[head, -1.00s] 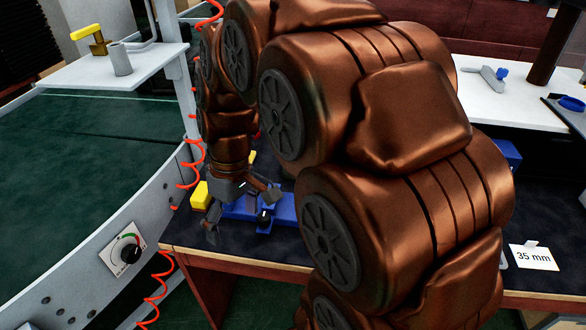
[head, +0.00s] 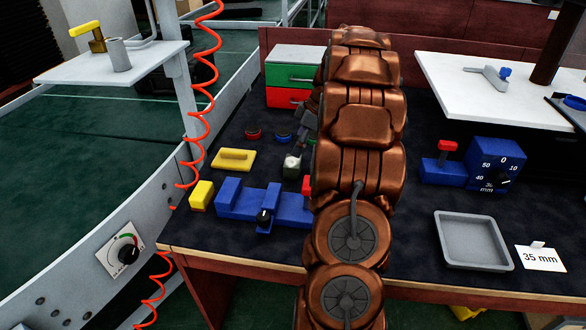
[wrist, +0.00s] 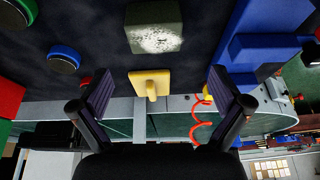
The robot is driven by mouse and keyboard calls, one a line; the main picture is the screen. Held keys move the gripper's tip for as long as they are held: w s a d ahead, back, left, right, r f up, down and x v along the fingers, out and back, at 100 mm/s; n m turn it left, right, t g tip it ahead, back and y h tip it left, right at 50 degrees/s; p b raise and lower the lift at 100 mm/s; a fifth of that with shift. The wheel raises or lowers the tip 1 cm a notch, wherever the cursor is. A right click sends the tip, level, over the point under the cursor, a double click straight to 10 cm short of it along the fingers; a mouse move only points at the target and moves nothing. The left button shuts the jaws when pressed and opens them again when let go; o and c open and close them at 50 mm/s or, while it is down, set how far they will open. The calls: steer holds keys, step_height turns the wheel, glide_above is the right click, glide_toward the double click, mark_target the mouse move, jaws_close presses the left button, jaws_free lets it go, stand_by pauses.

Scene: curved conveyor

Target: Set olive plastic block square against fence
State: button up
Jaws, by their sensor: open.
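The olive block (head: 292,162) stands on the dark bench mat, just left of my arm, with a pale speckled patch on it. In the wrist view the block (wrist: 154,28) is at the top centre, clear of the fingers. The blue fixture (head: 240,203), with raised blue walls and a black knob, lies in front of the block, apart from it; which wall is the fence I cannot tell. It shows at the upper right in the wrist view (wrist: 265,45). My gripper (wrist: 160,82) is open and empty, its fingers wide apart. In the head view my arm mostly hides it.
A yellow handled plate (head: 234,160) lies left of the block, and a yellow block (head: 201,195) is beside the fixture. Red and blue buttons, a drawer unit (head: 290,75) and a red coiled hose are nearby. A grey tray (head: 472,240) is at right.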

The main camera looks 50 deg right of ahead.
mark_target(293, 160)
steer(key=f, duration=0.2)
steer(key=d, duration=0.1)
steer(key=shift+w+f, duration=0.3)
steer(key=shift+f, duration=0.1)
steer(key=x, duration=0.2)
steer(key=p+x, duration=0.1)
steer(key=x, duration=0.1)
steer(key=shift+s+a, duration=0.25)
steer(key=shift+a, duration=0.05)
steer(key=shift+w+a+f, duration=0.1)
steer(key=shift+w+f, duration=0.2)
steer(key=shift+f, duration=0.3)
steer(key=c, duration=1.4)
steer(key=shift+r+b, duration=0.4)
steer(key=shift+r, duration=4.65)
